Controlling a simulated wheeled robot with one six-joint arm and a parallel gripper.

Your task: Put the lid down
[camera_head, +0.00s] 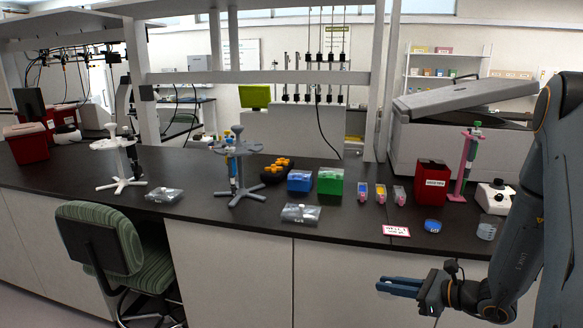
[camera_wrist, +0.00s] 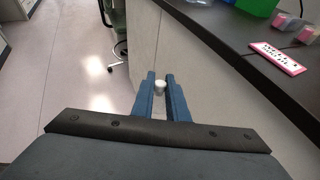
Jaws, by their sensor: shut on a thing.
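My gripper (camera_head: 384,287) is in front of the bench's front edge at the lower right, lower than the bench top. Its blue fingers point left in the head view. In the wrist view my gripper (camera_wrist: 160,77) is shut on a small white round lid (camera_wrist: 159,87), held between the fingertips with floor and cabinet front behind it. I cannot make out the lid in the head view. The dark bench top (camera_head: 345,218) lies beyond the gripper, and its edge shows at the right of the wrist view.
A pink-bordered card (camera_head: 396,231), a blue round object (camera_head: 432,226) and a clear small container (camera_head: 487,231) lie near the bench edge. Blue (camera_head: 300,181) and green (camera_head: 330,181) boxes stand farther back. A green striped chair (camera_head: 105,250) is at the left.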

